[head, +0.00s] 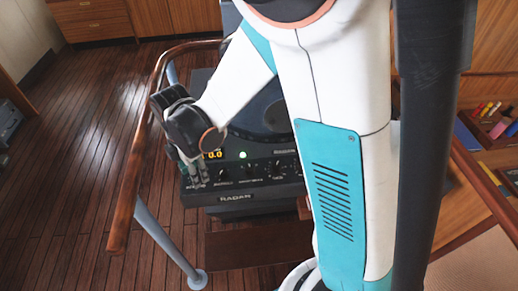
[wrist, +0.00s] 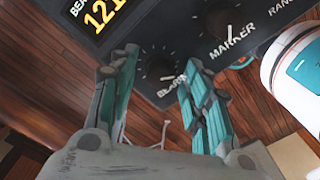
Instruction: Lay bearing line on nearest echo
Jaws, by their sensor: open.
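The black radar console (head: 240,198) stands ahead, with its round dark screen (head: 250,112) partly hidden behind my arm. I cannot make out any echo or bearing line. The bearing knob (wrist: 165,82) is at the front panel's left end and shows in the wrist view. My gripper (wrist: 160,62) is open, with one finger on each side of the knob; I cannot tell whether either touches it. In the head view, my gripper (head: 195,178) covers that corner of the panel.
The marker knob (wrist: 218,24) sits close by on the same panel. A wooden handrail (head: 132,170) on a blue-grey post (head: 168,243) runs left of the console. A desk with colored pens (head: 490,110) is at the right.

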